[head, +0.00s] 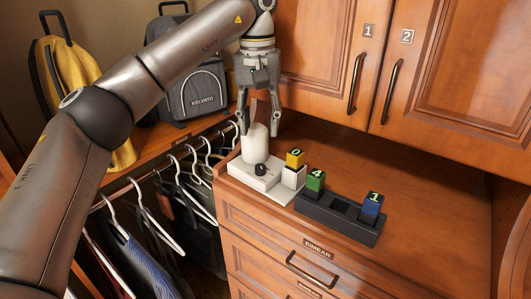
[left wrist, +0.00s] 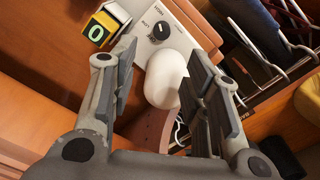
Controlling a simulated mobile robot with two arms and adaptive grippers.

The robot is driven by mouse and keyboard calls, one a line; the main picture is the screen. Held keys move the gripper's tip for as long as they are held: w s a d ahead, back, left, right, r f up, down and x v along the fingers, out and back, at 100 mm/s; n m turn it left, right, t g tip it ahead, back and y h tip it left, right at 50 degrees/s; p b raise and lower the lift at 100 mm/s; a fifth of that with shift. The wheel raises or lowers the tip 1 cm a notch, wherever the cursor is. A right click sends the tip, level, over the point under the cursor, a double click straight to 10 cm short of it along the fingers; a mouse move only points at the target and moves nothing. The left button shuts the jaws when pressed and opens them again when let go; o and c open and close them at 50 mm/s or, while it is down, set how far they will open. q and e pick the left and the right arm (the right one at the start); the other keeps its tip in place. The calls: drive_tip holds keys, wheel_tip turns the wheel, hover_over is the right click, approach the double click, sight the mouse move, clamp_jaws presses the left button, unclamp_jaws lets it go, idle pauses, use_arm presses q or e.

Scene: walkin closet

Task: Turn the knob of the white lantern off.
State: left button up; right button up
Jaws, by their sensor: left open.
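The white lantern stands on the wooden counter, with a flat white base (head: 247,175) and a rounded white shade (head: 255,145). A black knob (head: 261,169) sits on top of the base, in front of the shade. My left gripper (head: 260,128) points down above the lantern, open, with its fingers on either side of the shade's upper part. In the left wrist view the knob (left wrist: 160,31) shows past the open fingers, and the shade (left wrist: 166,78) lies between them. I cannot tell whether a finger touches the shade.
A yellow block (head: 295,159) stands on a white holder beside the lantern. A black tray (head: 340,222) holds a green block (head: 315,181) and a blue block (head: 371,206). Cabinet doors (head: 340,60) rise behind. Hangers (head: 165,205) hang left. The counter's right part is clear.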

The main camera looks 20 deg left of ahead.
use_arm(q)
hover_over(260, 166)
drive_tip(key=f, duration=0.5)
drive_tip(key=shift+s+a, duration=0.1)
drive_tip(key=shift+s, duration=0.15)
drive_tip(key=f, duration=0.3)
drive_tip(key=shift+w+p, duration=0.3)
drive_tip(key=shift+p, duration=0.05)
drive_tip(key=shift+f, duration=1)
drive_tip(key=shift+c, duration=0.9)
drive_tip(key=c, duration=0.5)
clamp_jaws()
use_arm(e)
drive_tip(key=s, duration=0.4)
drive_tip(key=shift+d+r, duration=0.2)
drive_tip(key=shift+r, duration=0.15)
